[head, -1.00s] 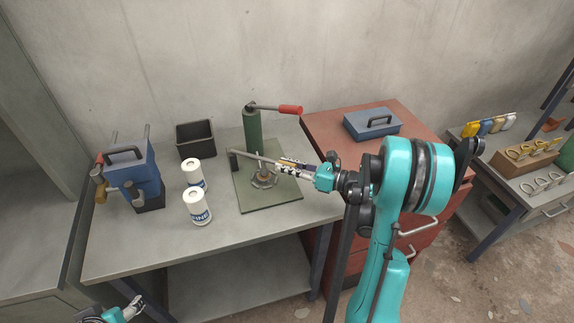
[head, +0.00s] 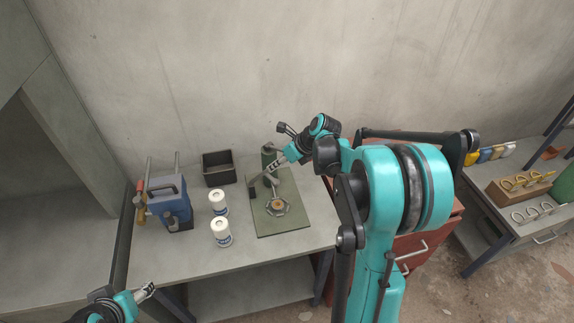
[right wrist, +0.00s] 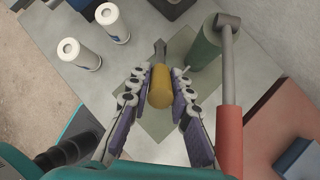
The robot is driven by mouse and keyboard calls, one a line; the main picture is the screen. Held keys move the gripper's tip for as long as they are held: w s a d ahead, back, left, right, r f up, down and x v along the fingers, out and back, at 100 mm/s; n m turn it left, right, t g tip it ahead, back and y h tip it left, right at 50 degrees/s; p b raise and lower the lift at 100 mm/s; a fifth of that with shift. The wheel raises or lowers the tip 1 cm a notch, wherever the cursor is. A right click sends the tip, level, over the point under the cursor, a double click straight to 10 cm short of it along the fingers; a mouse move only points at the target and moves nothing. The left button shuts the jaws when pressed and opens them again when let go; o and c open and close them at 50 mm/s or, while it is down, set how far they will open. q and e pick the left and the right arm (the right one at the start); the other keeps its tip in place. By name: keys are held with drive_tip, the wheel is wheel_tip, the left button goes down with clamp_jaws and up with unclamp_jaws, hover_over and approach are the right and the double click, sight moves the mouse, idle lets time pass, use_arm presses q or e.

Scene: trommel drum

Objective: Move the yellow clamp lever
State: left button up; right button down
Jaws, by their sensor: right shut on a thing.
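The yellow clamp lever's grip (right wrist: 160,86) sits between the finger pads of my right gripper (right wrist: 162,95) in the right wrist view. The gripper is shut on it. In the head view my right gripper (head: 274,176) is over the fixture's green base plate (head: 292,217), pointing down and left, and it hides the yellow grip. The fixture's green post (right wrist: 205,48) and a red-handled lever (right wrist: 229,140) are right of the fingers in the wrist view. My left gripper (head: 147,291) is at the lower left; its opening is unclear.
Two white cans (head: 221,233) and a blue tool box (head: 171,206) stand left of the fixture. A black bin (head: 218,170) is behind. A red cabinet (head: 440,222) adjoins the bench on the right. Bare bench top (head: 240,262) lies in front.

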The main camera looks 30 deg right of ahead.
drive_tip(key=w+a+r, duration=0.1)
drive_tip(key=w+g+h+p, duration=0.1)
drive_tip(key=w+a+r+g+p, duration=0.1)
drive_tip(key=shift+w+a+r+h, duration=0.3)
drive_tip(key=shift+w+a+r, duration=0.05)
drive_tip(key=shift+w+a+r+g+h+p, duration=0.25)
drive_tip(key=shift+w+a+g+h+p, duration=0.3)
drive_tip(key=shift+w+g, duration=0.3)
drive_tip(key=c, duration=1.4)
unclamp_jaws()
drive_tip(key=shift+c, duration=0.2)
drive_tip(key=shift+o, duration=0.4)
drive_tip(key=shift+w+a, duration=0.1)
drive_tip(key=shift+w, duration=0.05)
drive_tip(key=v, duration=1.2)
